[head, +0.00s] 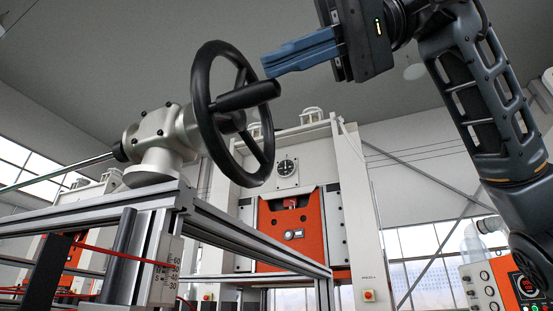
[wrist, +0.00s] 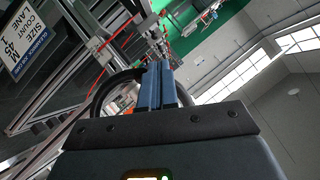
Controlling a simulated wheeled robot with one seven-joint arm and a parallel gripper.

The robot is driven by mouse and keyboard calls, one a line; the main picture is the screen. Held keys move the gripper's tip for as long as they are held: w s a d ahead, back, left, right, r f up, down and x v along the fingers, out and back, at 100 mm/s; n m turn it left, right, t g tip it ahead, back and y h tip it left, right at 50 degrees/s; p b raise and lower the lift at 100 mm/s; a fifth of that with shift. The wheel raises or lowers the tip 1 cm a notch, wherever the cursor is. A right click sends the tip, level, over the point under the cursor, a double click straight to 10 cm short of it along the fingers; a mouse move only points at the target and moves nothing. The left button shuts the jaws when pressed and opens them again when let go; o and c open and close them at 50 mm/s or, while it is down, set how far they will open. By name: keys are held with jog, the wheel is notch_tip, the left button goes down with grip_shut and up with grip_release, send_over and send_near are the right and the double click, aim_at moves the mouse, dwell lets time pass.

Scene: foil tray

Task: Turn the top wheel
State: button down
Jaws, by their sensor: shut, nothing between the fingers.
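The top wheel (head: 197,112) is a black handwheel with a side handle (head: 247,95), mounted on a pale metal gearbox (head: 158,143) on top of an aluminium frame. My gripper (head: 268,66) has blue fingers, shut and empty.
Aluminium rails (head: 255,240) run below the wheel. A white and orange machine (head: 290,230) stands behind. A control panel (head: 520,284) is at the lower right. A metal shaft (head: 60,174) extends left from the gearbox. The space above the wheel looks clear.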

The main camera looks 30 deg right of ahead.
jog(key=shift+w+d+f, duration=0.2)
jog(key=shift+d+f, duration=0.1)
jog(key=shift+f, duration=0.3)
jog(key=shift+f, duration=0.1)
jog(key=b+v, duration=0.1)
jog(key=v, duration=0.6)
jog(key=shift+s+d+r, duration=0.2)
jog(key=shift+d, duration=0.1)
jog(key=c, duration=1.8)
grip_release()
